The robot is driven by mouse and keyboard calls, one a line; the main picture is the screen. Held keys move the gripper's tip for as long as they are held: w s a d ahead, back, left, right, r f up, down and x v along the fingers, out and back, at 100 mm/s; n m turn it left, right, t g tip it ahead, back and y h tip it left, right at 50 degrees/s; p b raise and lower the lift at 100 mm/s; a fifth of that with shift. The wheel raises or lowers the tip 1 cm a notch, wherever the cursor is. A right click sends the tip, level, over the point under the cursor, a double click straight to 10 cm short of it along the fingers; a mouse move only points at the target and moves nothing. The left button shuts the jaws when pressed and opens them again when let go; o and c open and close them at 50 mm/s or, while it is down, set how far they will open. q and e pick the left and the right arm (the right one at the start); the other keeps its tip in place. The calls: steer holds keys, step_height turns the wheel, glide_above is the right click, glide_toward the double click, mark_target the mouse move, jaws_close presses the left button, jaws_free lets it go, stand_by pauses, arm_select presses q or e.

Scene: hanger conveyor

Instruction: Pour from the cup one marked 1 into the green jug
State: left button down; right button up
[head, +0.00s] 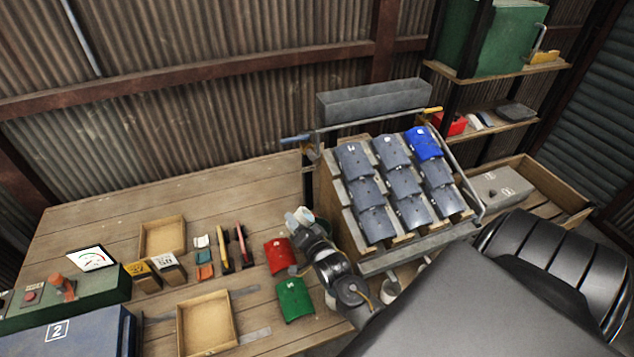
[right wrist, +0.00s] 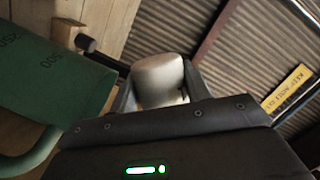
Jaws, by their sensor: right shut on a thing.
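My right gripper (head: 303,228) is shut on a white cup (right wrist: 158,78), held between its two fingers in the right wrist view. The cup shows small and partly covered in the head view (head: 292,222). I cannot read a mark 1 on it. My left gripper is not in view.
A rack of grey pieces (head: 362,262) borders my arm on the right. Bare bench (head: 120,210) lies at the back left.

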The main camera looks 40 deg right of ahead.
steer(key=shift+m, duration=0.5)
steer(key=shift+m, duration=0.6)
steer(key=shift+b, duration=0.35)
steer(key=shift+m+t, duration=0.3)
steer(key=shift+m, duration=0.2)
steer(key=shift+d+f+m, duration=0.1)
steer(key=shift+m, duration=0.5)
steer(key=shift+b, duration=0.3)
